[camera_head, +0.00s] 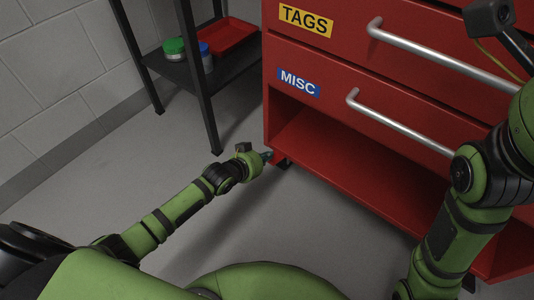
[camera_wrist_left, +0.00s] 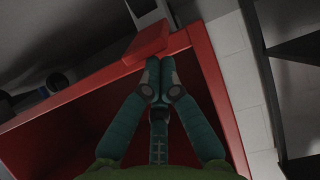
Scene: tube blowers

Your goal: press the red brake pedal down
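The red brake pedal (camera_wrist_left: 149,42) shows in the left wrist view as a flat red tab beside the bottom corner of the red cabinet (camera_wrist_left: 204,75). My left gripper (camera_wrist_left: 161,76) has its two teal fingers drawn together, with nothing between them. Its tips lie just short of the pedal in that picture; I cannot tell whether they touch it. In the head view the left gripper (camera_head: 267,156) is low by the cabinet's near left corner, close to a dark caster (camera_head: 284,163). The pedal is mostly hidden there. My right arm is at the right, its gripper out of view.
The red cabinet (camera_head: 345,150) has drawers labelled TAGS and MISC with metal handles (camera_head: 400,125) and an open bay below. A black shelf (camera_head: 190,75) at the left holds a green-lidded jar (camera_head: 174,48), a blue-topped jar (camera_head: 206,60) and a red tray (camera_head: 228,35). Grey floor is clear.

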